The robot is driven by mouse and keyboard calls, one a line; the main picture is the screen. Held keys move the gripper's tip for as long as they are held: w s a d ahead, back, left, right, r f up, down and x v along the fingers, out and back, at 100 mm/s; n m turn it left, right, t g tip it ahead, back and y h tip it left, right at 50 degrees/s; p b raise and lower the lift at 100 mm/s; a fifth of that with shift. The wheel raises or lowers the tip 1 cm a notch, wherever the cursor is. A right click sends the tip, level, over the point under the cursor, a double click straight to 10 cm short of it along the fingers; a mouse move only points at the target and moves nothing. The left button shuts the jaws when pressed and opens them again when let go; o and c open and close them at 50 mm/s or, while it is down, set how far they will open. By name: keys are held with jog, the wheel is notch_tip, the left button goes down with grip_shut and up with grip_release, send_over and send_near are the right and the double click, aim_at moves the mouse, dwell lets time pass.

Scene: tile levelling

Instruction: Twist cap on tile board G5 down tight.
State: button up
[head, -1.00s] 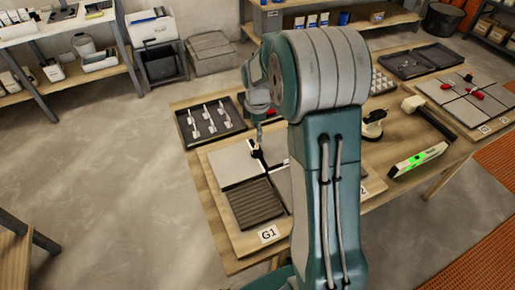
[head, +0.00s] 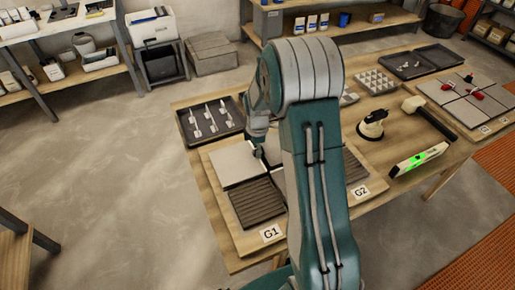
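A tile board (head: 222,213) lies on the near part of the workbench, with tags G1 (head: 271,233) and G2 (head: 360,191); no G5 tag is readable. It carries pale tiles (head: 232,163) and dark ribbed tiles (head: 257,202). My gripper (head: 259,153) is low over the seam at the back of this board, at a small pale piece. My arm covers much of the board's middle. The fingers are too small and hidden to judge. A second tile board (head: 447,96) at the right has red caps (head: 476,93); its tags are too small to read.
A dark tray with white clips (head: 210,119) stands behind the near board. A suction cup tool (head: 372,124), a mallet (head: 414,104) and a green-lit level (head: 419,159) lie between the boards. A grid box (head: 375,81) and dark tray (head: 425,61) stand behind.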

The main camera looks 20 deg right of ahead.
grip_shut()
jog(key=shift+d+m, duration=0.1)
jog(key=shift+m, duration=0.2)
